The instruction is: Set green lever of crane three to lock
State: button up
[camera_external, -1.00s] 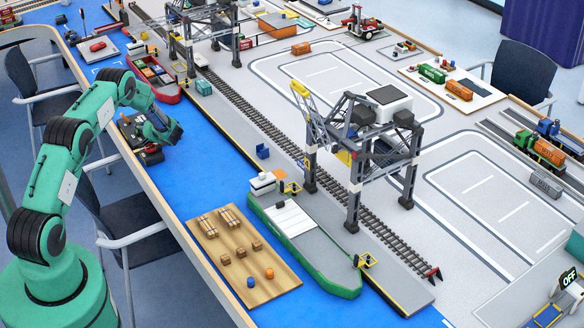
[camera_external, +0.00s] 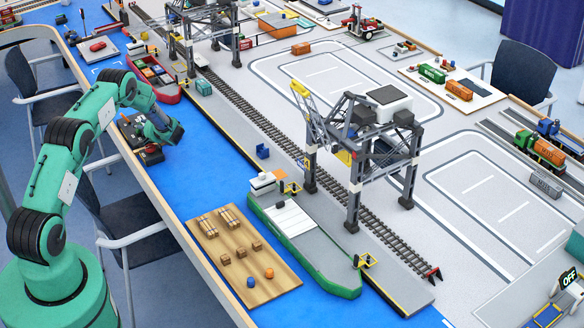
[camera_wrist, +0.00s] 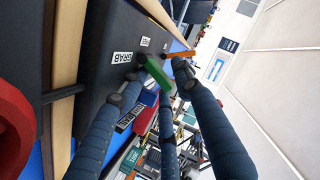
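A green lever (camera_wrist: 157,72) stands out from a dark control box (camera_wrist: 95,45) in the wrist view. A white label reading GRAB is beside it on the box. An orange lever (camera_wrist: 180,54) is just beyond it. My gripper (camera_wrist: 150,84) has dark blue fingers spread apart, with fingertips close around the green lever. I cannot tell whether any finger touches it. In the external view, my gripper (camera_external: 168,134) is at the right side of the box (camera_external: 138,128), over the blue surface. The lever is too small to make out there.
A red rounded thing (camera_wrist: 14,125) is at the left edge of the wrist view. In the external view, a gantry crane (camera_external: 365,140) stands over the rails, with a green ship (camera_external: 330,270) beside it. A wooden board (camera_external: 240,255) with small cargo lies nearer. Open blue surface is around my gripper.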

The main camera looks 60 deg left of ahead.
jog(key=shift+v, duration=3.95)
jog(key=shift+w, duration=0.15)
